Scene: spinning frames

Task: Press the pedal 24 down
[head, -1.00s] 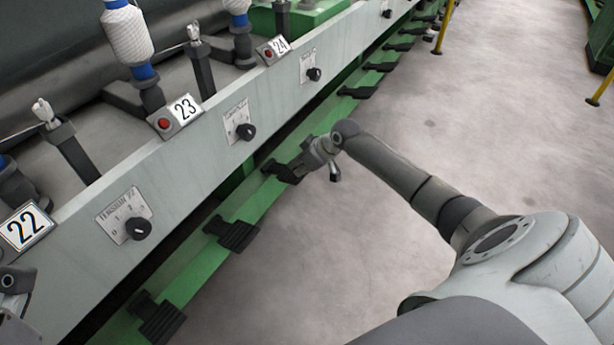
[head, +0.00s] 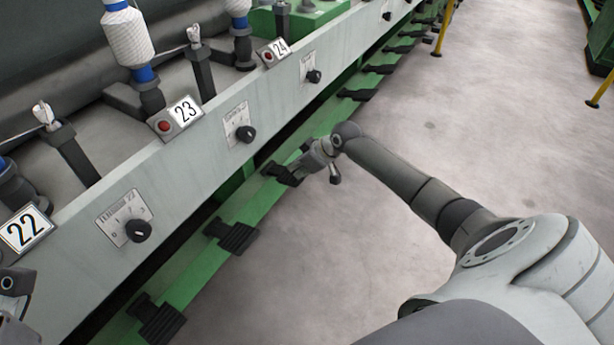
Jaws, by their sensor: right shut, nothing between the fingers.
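The number plate 24 (head: 273,52) sits on top of the grey beam, beside a red button. My right gripper (head: 291,173) reaches in from the right, low over the green rail, with its fingers shut and empty. No number shows on the pedals, so I cannot tell for sure which is pedal 24.
Other black pedals (head: 232,234) line the green rail (head: 190,268), near and far. Plates 22 (head: 25,229) and 23 (head: 185,110) and several knobs mark the beam (head: 185,165). The concrete floor (head: 480,120) at right is open, with yellow posts farther back.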

